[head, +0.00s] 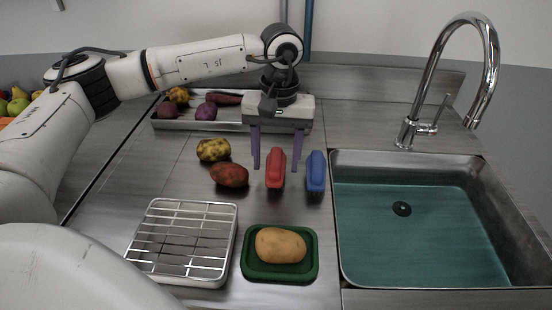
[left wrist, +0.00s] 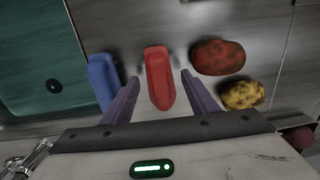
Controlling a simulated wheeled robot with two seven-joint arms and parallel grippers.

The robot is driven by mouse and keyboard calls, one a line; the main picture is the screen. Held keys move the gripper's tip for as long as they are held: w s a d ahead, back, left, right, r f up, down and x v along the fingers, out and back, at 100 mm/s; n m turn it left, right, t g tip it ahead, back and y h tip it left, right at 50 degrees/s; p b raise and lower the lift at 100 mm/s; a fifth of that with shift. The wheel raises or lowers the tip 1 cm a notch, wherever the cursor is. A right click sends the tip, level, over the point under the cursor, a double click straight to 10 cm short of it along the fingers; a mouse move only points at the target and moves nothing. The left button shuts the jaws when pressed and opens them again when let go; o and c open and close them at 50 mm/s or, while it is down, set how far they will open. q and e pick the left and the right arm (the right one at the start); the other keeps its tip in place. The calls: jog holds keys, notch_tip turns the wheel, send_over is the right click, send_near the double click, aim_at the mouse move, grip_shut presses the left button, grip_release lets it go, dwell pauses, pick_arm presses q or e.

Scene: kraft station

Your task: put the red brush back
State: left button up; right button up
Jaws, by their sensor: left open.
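The red brush (head: 276,168) stands on the steel counter, beside the blue brush (head: 316,171). My left gripper (head: 278,168) is open above and around the red brush, with one purple finger to each side of it in the head view. In the left wrist view the red brush (left wrist: 159,76) lies between the two fingers of my left gripper (left wrist: 160,74), with gaps on both sides. The blue brush (left wrist: 103,80) is outside the fingers there, close to one fingertip. My right gripper is not in view.
A green tray (head: 246,268) holds a pale potato (head: 280,245). A wire rack (head: 183,240) stands left of it. A red potato (head: 229,175) and a yellow one (head: 213,149) lie left of the brushes. A steel tray (head: 172,125) with vegetables is behind; the sink (head: 420,230) is right.

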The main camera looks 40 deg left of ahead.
aim_at(278, 160)
pick_arm(q)
notch_tip(278, 160, up, 12)
jog(key=shift+d+f+b, duration=0.2)
jog(key=shift+b, duration=0.2)
jog(key=shift+f, duration=0.1)
dwell(0.3)
